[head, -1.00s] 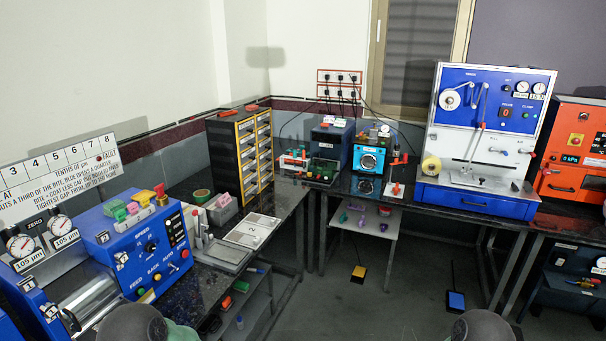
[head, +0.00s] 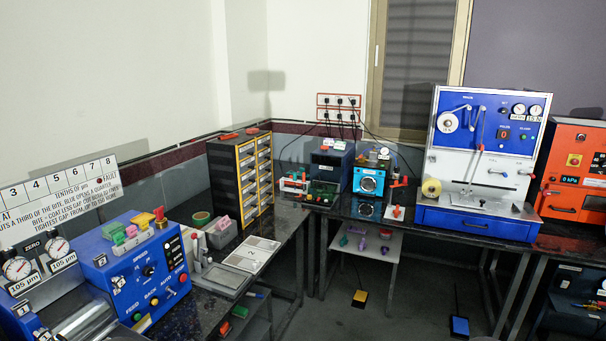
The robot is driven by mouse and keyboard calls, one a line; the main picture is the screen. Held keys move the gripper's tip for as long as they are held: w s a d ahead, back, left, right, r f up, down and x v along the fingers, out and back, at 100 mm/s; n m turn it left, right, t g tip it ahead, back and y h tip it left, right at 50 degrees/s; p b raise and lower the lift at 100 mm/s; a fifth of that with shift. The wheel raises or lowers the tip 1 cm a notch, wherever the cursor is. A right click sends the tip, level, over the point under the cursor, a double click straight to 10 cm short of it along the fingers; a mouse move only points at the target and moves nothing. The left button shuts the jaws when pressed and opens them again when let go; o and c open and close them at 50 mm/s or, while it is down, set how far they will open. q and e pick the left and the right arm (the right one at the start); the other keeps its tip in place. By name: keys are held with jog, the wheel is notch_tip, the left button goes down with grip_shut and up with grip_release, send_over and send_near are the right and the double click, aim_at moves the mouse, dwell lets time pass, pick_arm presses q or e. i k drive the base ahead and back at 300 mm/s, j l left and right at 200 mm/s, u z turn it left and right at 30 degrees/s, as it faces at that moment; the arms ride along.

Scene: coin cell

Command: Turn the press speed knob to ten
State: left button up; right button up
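The blue machine (head: 110,285) with metal rollers stands on the dark bench at the left. Its front panel carries a small dark knob (head: 149,270) under the word SPEED, above the FEED, BACK and AUTO labels. The scale marks around this knob are too small to read, so I cannot tell its setting. No gripper of mine shows. Only small dark parts at the bottom edge, probably of my arms, can be seen.
Two dial gauges (head: 17,268) reading 105 µm stand left of the panel. Colored blocks (head: 133,230) sit on the machine's top. A tray (head: 221,279) and a drawer cabinet (head: 240,178) stand farther along the bench. The floor (head: 400,300) in the middle is mostly clear.

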aim_at(146, 271)
jog(key=u, duration=1.4)
